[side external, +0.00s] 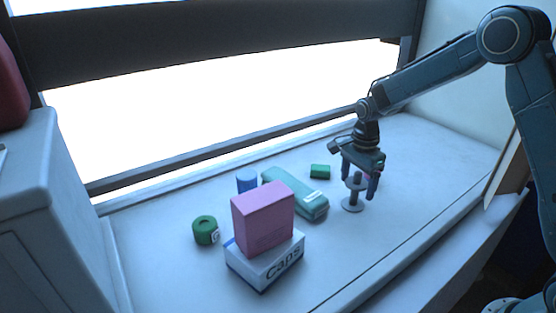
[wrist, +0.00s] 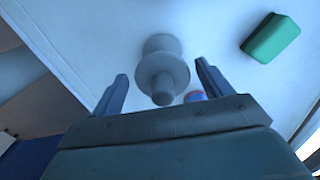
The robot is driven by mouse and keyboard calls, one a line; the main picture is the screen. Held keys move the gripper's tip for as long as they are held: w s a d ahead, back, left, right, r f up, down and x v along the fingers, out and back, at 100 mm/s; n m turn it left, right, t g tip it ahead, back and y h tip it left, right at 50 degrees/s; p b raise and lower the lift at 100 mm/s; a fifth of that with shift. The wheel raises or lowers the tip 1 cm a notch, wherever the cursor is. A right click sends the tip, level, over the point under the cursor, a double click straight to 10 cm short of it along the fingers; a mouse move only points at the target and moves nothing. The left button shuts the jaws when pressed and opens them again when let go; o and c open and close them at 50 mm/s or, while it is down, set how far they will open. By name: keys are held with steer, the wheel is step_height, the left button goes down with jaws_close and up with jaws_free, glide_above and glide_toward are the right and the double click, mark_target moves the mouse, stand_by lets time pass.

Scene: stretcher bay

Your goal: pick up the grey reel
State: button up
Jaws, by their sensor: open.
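The grey reel (side external: 353,204) stands upright on the white surface at the right of the side external view, its upper part partly hidden by my fingers. My gripper (side external: 359,190) is directly above and around its upper end, with the jaws open. In the wrist view the reel (wrist: 161,68) shows its flanges and a central post, between the two fingers of my gripper (wrist: 160,82). There is a gap on both sides, and I see no contact.
A small green block (side external: 320,171) lies behind the reel; a teal case (side external: 296,194) lies to its left. Farther left are a blue cylinder (side external: 247,180), a green roll (side external: 205,230) and a pink box (side external: 263,218) on a white "Caps" box (side external: 265,264). The surface right of the reel is clear.

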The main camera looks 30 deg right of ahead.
steer(key=shift+f, duration=0.4)
steer(key=c, duration=1)
step_height(320, 180, up, 20)
stand_by(0.5)
stand_by(0.4)
